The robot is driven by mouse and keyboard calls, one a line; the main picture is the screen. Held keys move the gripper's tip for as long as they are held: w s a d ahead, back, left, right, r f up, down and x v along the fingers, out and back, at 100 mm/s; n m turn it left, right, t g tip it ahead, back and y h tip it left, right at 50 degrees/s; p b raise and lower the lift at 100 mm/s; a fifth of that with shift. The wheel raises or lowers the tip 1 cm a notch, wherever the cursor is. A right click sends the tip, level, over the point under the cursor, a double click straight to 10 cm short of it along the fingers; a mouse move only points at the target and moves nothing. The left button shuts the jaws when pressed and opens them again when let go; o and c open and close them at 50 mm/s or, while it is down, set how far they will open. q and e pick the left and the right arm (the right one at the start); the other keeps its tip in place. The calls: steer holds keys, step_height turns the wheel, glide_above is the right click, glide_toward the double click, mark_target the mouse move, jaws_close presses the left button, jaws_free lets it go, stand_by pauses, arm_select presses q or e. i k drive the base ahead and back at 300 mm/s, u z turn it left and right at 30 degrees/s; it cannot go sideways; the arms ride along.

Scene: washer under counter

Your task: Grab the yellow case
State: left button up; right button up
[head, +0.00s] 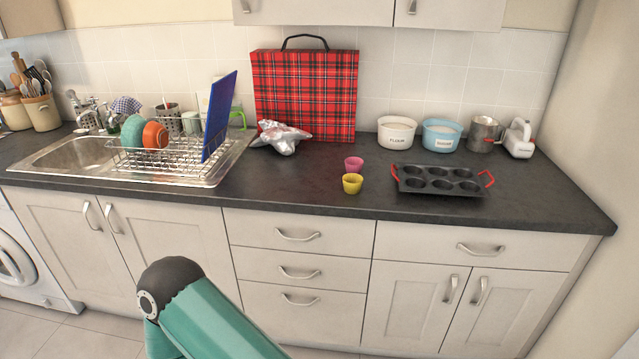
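A small yellow case (352,184), shaped like a cupcake cup, stands upright on the dark countertop (290,192) near its front edge. A similar pink case (354,163) stands just behind it; I cannot tell whether the two touch. A black muffin tin (441,181) with red handles lies to the right of the cases, and its cups look empty. A teal part of my arm shows at the bottom of the head view, below the counter and in front of the cupboards. Neither gripper is in view.
A tartan case (305,95) leans on the back wall, with crumpled foil (281,137) before it. A dish rack (180,153) and sink (65,158) are at left. Flour tub (397,132), sugar tub (441,134), metal mug (483,133) and mixer (519,139) stand back right. Counter left of the yellow case is clear.

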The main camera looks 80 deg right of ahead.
mark_target(352, 185)
steer(key=i, duration=1.05)
steer(key=z, duration=2.5)
steer(key=k, duration=0.5)
steer(key=z, duration=0.4)
steer(key=i, duration=1.55)
steer(key=u, duration=0.3)
